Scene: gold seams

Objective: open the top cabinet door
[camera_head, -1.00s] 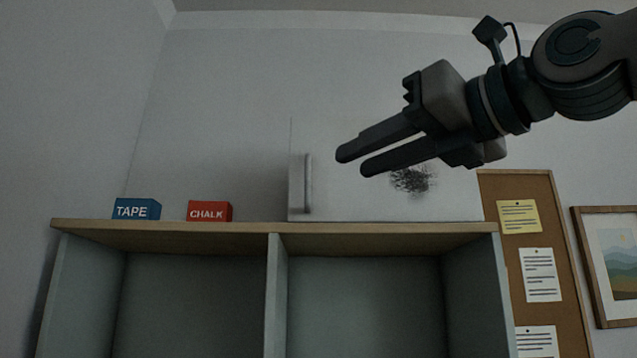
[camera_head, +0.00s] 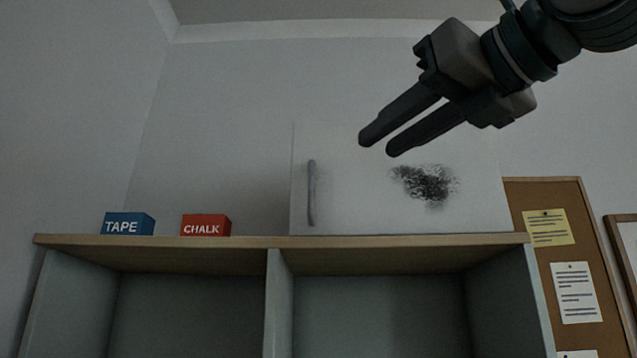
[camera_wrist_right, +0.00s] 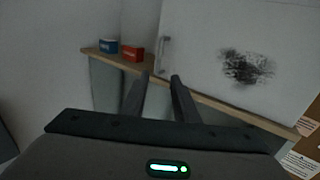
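The top cabinet (camera_head: 345,205) is a white box on the wooden shelf top. Its white front door looks flush and closed, with a grey vertical bar handle (camera_head: 311,193) near its left edge. My right gripper (camera_head: 378,145) is in front of the door, up and right of the handle in the head view, its two dark fingers parted and empty. In the right wrist view, the handle (camera_wrist_right: 164,56) stands just beyond the gap between the fingertips (camera_wrist_right: 160,77), and the door (camera_wrist_right: 205,40) fills the upper right. The fingers look clear of the handle. My left gripper is not in view.
A dark smudge (camera_head: 425,184) marks the door. A blue TAPE box (camera_head: 128,224) and a red CHALK box (camera_head: 205,225) sit left of the cabinet on the shelf top (camera_head: 165,242). Open compartments lie below. A cork board (camera_head: 570,245) hangs at right.

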